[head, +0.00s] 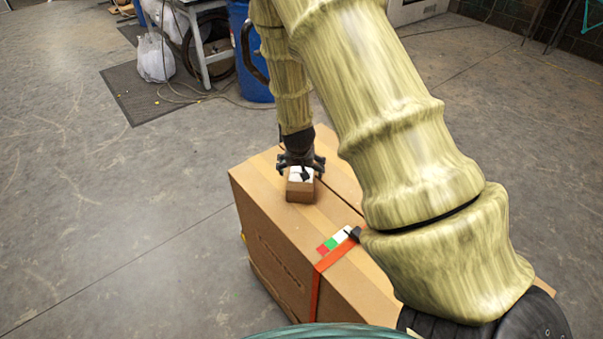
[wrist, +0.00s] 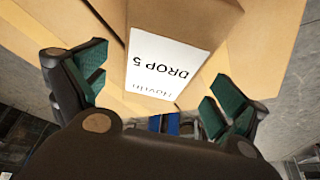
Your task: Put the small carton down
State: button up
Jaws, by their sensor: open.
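The small carton (head: 301,192) is a brown box with a white label on top. It sits on the top of a large cardboard box (head: 282,235), near its far end. In the wrist view the small carton (wrist: 180,22) shows its white label (wrist: 167,65), reading "DROP 5". My gripper (head: 302,168) is just above and behind the small carton in the head view. In the wrist view its green-padded fingers (wrist: 160,92) are spread wide on either side of the label, with gaps to the carton. The carton's underside is hidden.
An orange strap (head: 318,285) and a red, green and white marker (head: 334,241) lie on the large box's near part. A blue barrel (head: 247,60), a white bag (head: 154,57) and a dark mat (head: 150,96) are behind. The floor at left is clear.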

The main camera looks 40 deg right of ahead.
jog(key=b+v, duration=0.1)
jog(key=v, duration=0.7)
jog(key=shift+r, duration=0.3)
jog(key=shift+s+a, duration=0.1)
jog(key=shift+a, duration=0.05)
